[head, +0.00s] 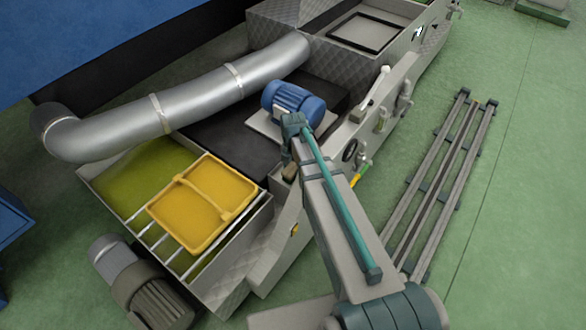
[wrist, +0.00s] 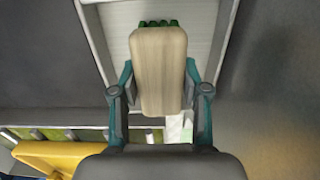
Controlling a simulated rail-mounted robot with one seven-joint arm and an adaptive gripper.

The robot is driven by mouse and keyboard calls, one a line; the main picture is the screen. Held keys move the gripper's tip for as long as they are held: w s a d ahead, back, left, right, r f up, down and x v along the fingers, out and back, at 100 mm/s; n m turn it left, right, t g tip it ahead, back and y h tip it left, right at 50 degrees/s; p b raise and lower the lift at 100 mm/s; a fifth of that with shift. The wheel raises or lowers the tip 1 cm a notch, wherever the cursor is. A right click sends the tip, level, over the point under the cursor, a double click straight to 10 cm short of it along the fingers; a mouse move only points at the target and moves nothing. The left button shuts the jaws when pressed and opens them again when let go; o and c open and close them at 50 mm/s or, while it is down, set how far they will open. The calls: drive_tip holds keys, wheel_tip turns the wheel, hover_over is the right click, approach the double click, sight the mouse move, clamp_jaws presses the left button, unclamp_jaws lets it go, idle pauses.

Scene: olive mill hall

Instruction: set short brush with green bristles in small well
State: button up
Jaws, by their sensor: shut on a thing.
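My gripper (wrist: 158,88) is shut on the short brush (wrist: 160,62), one finger on each side of its pale wooden block. Dark green bristles (wrist: 158,23) show at the block's far end in the wrist view. Behind the brush is a pale, ribbed recess with light raised edges (wrist: 208,35); it may be the small well, but its depth and its gap to the brush are unclear. In the head view my gripper (head: 290,160) is beside the blue motor, over the machine's near side, with a small brownish bit of the brush (head: 290,173) showing.
The blue motor (head: 293,103) stands close behind my gripper. A yellow tray (head: 217,179) lies on bars over a vat of green liquid (head: 135,178). A silver pipe (head: 190,103) crosses behind. Rails (head: 430,185) lie on the open green floor at right.

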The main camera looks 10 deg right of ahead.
sight(293, 167)
drive_tip(key=shift+f, duration=0.1)
drive_tip(key=o, duration=1.1)
wheel_tip(293, 167, up, 12)
drive_tip(key=shift+r+p, duration=0.2)
drive_tip(key=shift+p, duration=1.05)
